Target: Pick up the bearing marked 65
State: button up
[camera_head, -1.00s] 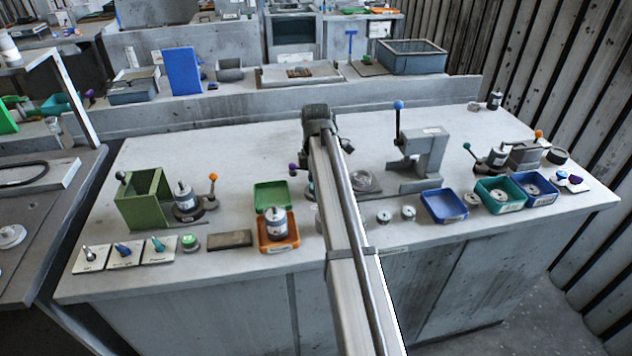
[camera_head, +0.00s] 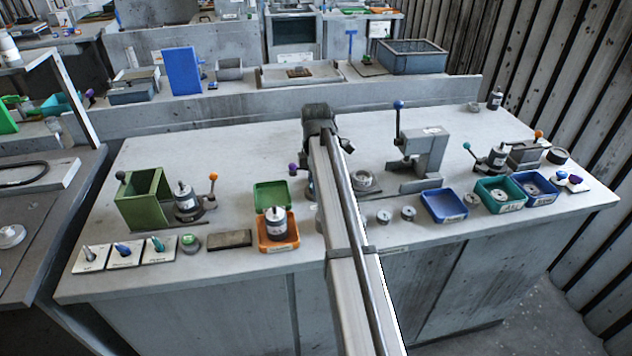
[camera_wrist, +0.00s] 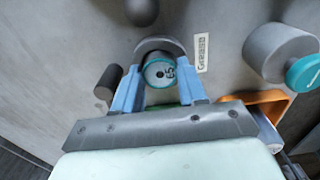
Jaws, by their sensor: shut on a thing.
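The bearing marked 65 (camera_wrist: 160,72) is a small round part with a teal rim, its number readable in the wrist view. My gripper (camera_wrist: 159,84) has its two blue fingers closed on opposite sides of it. Whether the bearing is clear of the bench surface cannot be told. In the head view my own arm hides the gripper and this bearing. Two similar small round parts, one on the left (camera_head: 383,217) and one on the right (camera_head: 408,213), stand on the bench right of my arm.
An orange tray (camera_head: 263,245) holding a labelled cylinder is left of my arm. A blue tray (camera_head: 432,194) and a grey press (camera_head: 425,152) stand to the right. In the wrist view a teal-ended cylinder (camera_wrist: 277,48) and a dark cylinder (camera_wrist: 107,84) flank the gripper.

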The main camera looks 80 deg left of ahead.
jog(key=shift+r, duration=0.15)
jog(key=shift+r, duration=2.85)
